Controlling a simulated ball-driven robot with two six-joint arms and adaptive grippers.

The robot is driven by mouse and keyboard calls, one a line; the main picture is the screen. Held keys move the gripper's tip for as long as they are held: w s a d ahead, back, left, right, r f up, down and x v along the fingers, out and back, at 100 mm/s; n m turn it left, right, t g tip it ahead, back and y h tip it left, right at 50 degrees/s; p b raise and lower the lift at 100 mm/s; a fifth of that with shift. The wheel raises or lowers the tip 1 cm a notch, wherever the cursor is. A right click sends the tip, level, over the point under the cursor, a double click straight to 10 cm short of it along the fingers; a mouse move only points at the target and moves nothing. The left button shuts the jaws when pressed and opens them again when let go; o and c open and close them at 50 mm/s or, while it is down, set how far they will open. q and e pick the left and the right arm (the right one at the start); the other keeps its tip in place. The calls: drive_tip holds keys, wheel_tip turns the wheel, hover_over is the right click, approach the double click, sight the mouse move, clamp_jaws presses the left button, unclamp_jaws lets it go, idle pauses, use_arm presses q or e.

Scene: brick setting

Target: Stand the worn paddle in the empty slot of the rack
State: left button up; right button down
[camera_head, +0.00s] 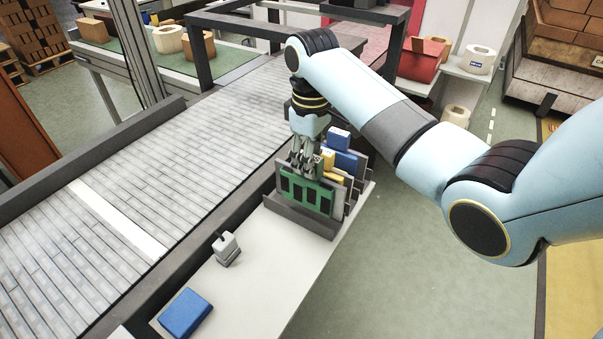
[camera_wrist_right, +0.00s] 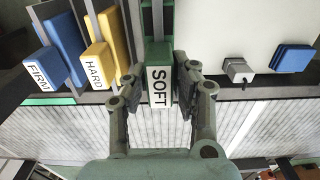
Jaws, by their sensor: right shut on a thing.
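The rack (camera_head: 300,218) is grey with upright dividers and stands at the far end of the white table. My right gripper (camera_head: 303,168) points down over its near side. It is shut on the grip of a green paddle (camera_head: 307,192) with dark patches, whose end reads SOFT (camera_wrist_right: 158,87) in the wrist view. The paddle is upright behind the rack's front wall; its lower edge is hidden, so I cannot tell whether it rests on the bottom. A yellow HARD paddle (camera_wrist_right: 104,50) and a blue FIRM paddle (camera_wrist_right: 62,45) stand farther back. My left gripper is out of view.
A small grey block-like object (camera_head: 226,248) and a blue pad (camera_head: 186,313) lie on the white table (camera_head: 270,255), with bare surface around them. A slatted conveyor (camera_head: 150,175) runs along the left. Open floor lies to the right.

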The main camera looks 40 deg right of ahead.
drive_tip(key=shift+w+a+f, duration=0.1)
drive_tip(key=shift+w+f, duration=0.25)
drive_tip(key=shift+w, duration=0.35)
drive_tip(key=shift+w+f, duration=0.25)
drive_tip(key=shift+f, duration=0.1)
wheel_tip(320, 180, down, 3)
drive_tip(key=shift+f, duration=0.35)
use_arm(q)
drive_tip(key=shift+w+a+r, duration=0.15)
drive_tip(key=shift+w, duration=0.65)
use_arm(e)
drive_tip(key=c, duration=1.1)
unclamp_jaws()
drive_tip(key=shift+f, duration=0.15)
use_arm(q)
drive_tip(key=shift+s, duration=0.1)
use_arm(e)
drive_tip(key=shift+o, duration=0.2)
